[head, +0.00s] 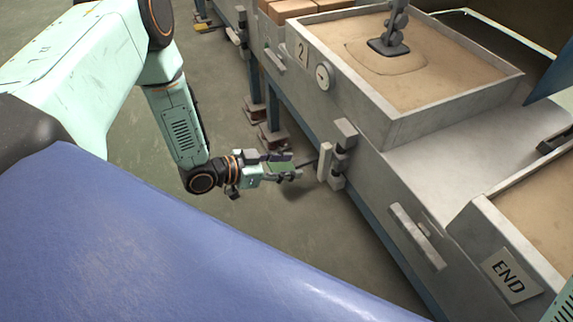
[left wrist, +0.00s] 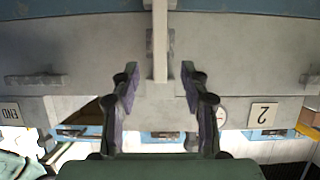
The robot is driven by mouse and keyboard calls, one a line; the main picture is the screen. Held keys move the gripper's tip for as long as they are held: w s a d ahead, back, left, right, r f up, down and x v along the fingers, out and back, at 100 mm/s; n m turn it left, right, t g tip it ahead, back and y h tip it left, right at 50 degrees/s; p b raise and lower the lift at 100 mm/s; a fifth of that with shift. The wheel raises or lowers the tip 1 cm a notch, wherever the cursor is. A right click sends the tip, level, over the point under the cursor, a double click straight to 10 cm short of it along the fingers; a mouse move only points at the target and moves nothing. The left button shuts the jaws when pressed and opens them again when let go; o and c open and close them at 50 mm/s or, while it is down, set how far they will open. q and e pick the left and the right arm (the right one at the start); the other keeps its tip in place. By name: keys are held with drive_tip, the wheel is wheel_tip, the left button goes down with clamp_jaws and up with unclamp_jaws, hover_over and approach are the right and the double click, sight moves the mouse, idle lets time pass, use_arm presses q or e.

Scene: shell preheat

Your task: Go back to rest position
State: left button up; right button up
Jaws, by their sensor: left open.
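My left gripper (head: 298,168) reaches in from the left in the head view, beside the grey metal bench. Its fingers are apart and nothing is between the pads. In the left wrist view the gripper (left wrist: 159,80) is open, with the pale upright handle bar (left wrist: 160,40) ahead, in line with the gap. In the head view this pale bar (head: 325,162) stands on the bench's front, just beyond the fingertips, with a small gap. My right gripper does not show.
The grey bench (head: 430,165) runs along the right, with a sand box (head: 450,85) by plate "2" (head: 303,53) and another box by plate "END" (head: 510,275). A drawer-like handle (head: 417,235) sticks out in front. Open floor (head: 130,160) lies left of the bench.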

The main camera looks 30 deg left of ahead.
use_arm(q)
drive_tip(key=shift+f, duration=0.1)
idle(0.3)
drive_tip(key=s+f+n+g+y+p, duration=0.1)
drive_tip(key=s+f+n+g+y, duration=0.2)
drive_tip(key=s, duration=0.4)
drive_tip(key=s+f+n+g+y+p, duration=0.1)
drive_tip(key=s+f+n+g+y, duration=0.1)
drive_tip(key=s+f+n, duration=0.3)
drive_tip(key=s+r+g+y+p, duration=0.1)
drive_tip(key=s+r+g+p, duration=0.1)
drive_tip(key=s, duration=0.6)
drive_tip(key=s+r+g+y+p, duration=0.2)
drive_tip(key=s+r, duration=0.4)
drive_tip(key=s, duration=0.3)
drive_tip(key=shift+s+d+r+g, duration=0.25)
drive_tip(key=shift+r+g, duration=0.1)
drive_tip(key=shift+g, duration=0.55)
